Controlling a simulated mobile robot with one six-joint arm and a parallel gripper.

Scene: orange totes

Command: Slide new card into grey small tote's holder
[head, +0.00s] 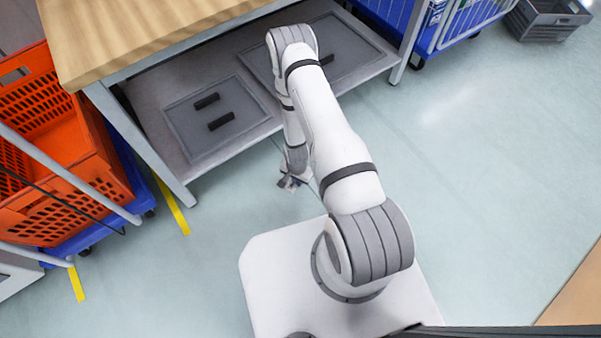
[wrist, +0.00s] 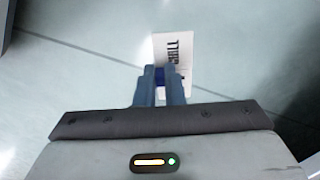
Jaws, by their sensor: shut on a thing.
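My gripper (wrist: 160,92) is shut on a white card (wrist: 173,47) with dark printed marks. The card sticks out beyond the fingertips in the wrist view, with bare floor behind it. In the head view my gripper (head: 289,183) hangs low over the floor, just in front of the workbench's lower shelf. The card is too small there to make out clearly. A small grey tote (head: 548,22) stands on the floor at the top right, far from my gripper. No card holder can be made out on it.
A wooden-topped workbench (head: 150,38) with grey lids (head: 214,143) on its lower shelf stands ahead. Orange totes (head: 60,150) on a blue dolly are at the left. A blue cart (head: 455,25) is at the top right. The floor (head: 490,150) on the right is clear.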

